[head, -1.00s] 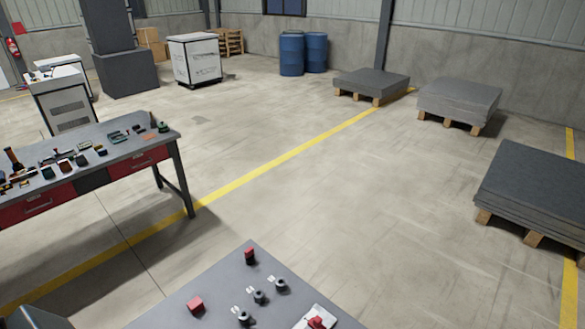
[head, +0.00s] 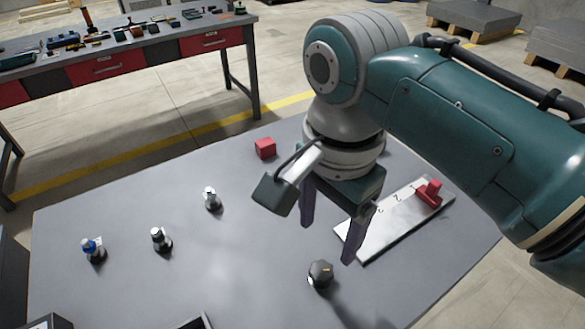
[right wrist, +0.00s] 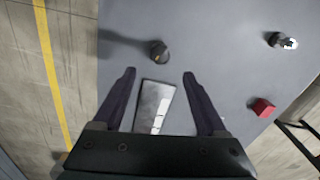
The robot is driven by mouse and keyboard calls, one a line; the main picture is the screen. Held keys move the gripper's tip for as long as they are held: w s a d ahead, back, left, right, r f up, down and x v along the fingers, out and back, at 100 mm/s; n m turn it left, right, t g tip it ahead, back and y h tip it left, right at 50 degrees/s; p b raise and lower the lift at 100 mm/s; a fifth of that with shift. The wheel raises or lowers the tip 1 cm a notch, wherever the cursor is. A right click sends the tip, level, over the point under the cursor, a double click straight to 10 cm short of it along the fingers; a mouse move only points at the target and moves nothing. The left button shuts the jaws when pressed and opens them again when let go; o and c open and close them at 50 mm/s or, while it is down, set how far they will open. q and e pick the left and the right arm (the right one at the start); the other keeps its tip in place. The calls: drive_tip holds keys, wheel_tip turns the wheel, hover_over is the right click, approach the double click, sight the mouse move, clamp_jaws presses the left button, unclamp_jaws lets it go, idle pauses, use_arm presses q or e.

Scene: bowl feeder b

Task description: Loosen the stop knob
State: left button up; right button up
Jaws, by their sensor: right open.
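A dark round knob (head: 320,273) with an orange mark stands on the grey panel near the front. It also shows in the right wrist view (right wrist: 159,51), just beyond the fingertips. My right gripper (head: 327,241) is open and empty above the panel, pointing down, with its fingers apart. In the right wrist view, the open fingers (right wrist: 159,73) do not enclose the knob. A pale scale plate (head: 372,236) with numbers lies right of the knob and carries a red slider (head: 429,194). My left gripper is not in view.
A red cube (head: 265,148) sits at the panel's back. Several small switches, one with a blue top (head: 93,249), stand on the left. A workbench (head: 150,42) with tools is behind. The panel between the switches and the knob is clear.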

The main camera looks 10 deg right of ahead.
sight(321, 270)
wheel_tip(321, 270, down, 10)
drive_tip(key=b, duration=0.3)
drive_tip(key=shift+r, duration=0.1)
clamp_jaws()
idle(0.5)
